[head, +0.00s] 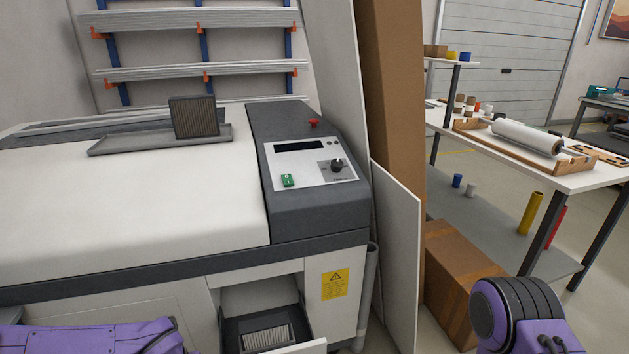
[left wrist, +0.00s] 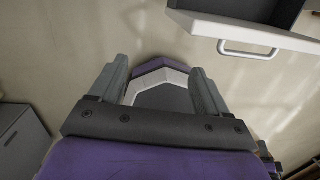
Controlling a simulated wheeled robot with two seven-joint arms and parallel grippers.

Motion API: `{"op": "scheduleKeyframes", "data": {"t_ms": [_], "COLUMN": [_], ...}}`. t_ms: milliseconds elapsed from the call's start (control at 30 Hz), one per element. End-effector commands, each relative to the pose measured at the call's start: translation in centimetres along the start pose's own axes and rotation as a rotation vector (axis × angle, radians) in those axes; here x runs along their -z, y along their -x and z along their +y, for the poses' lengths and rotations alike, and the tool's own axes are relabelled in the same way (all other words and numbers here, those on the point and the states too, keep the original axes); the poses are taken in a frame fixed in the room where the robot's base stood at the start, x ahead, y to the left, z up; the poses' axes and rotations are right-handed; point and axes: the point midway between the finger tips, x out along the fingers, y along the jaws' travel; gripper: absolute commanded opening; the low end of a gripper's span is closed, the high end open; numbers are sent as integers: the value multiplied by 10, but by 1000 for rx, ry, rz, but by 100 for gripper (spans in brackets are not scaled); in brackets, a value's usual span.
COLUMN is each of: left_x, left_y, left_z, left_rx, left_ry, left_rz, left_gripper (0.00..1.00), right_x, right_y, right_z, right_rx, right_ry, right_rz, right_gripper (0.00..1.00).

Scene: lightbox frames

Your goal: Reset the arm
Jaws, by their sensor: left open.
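My left gripper (left wrist: 160,92) shows in the left wrist view with its two grey fingers spread apart. Nothing is between the fingers; my own purple and grey base shows beyond them, over the floor. In the head view a purple part of my left arm (head: 95,338) lies at the bottom left, and its gripper is out of frame. A purple and black part of my right arm (head: 515,315) is at the bottom right; the right gripper is not in view.
A large white machine (head: 130,195) with a control panel (head: 310,163) fills the left. Its open drawer (head: 270,335) is low in front and also shows in the left wrist view (left wrist: 240,32). A cardboard box (head: 452,270) and a white table (head: 560,175) stand at the right.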

Motion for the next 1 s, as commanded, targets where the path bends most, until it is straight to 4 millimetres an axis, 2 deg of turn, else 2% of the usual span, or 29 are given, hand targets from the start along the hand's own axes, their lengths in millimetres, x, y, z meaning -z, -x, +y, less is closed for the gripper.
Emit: {"op": "scheduleKeyframes", "data": {"t_ms": [33, 67, 133, 167, 200, 300, 400, 500, 633, 1000], "left_x": [19, 30, 59, 72, 92, 140, 178, 199, 207, 207], "left_y": [-18, -28, -52, -60, -71, -86, -90, -90, -93, -94], "left_z": [6, 12, 26, 32, 39, 56, 73, 91, 92, 92], "left_rx": [-94, -155, -300, -357, -420, -497, -479, -453, -440, -438], "left_ry": [-274, -468, -982, -1217, -1536, -2210, -2568, -2705, -2757, -2748], "left_rz": [0, 0, 28, 51, 86, 177, 241, 328, 358, 356], "left_gripper": [76, 76, 76, 76, 76, 76, 76, 76, 76, 76], "right_x": [0, -1, -1, -1, -2, -2, -3, -3, -4, -4], "right_y": [-1, -1, -3, -3, -4, -6, -7, -8, -8, -8], "right_z": [0, 0, 0, 0, 0, 0, -1, -1, -1, -1], "right_rx": [0, 0, 0, 0, 0, 0, 0, 0, 0, 0], "right_ry": [0, 0, 0, 0, 0, 0, 0, 0, 0, 0], "right_rz": [0, 0, 0, 0, 0, 0, 0, 0, 0, 0], "right_gripper": [0, 0, 0, 0, 0, 0, 0, 0, 0, 0]}}
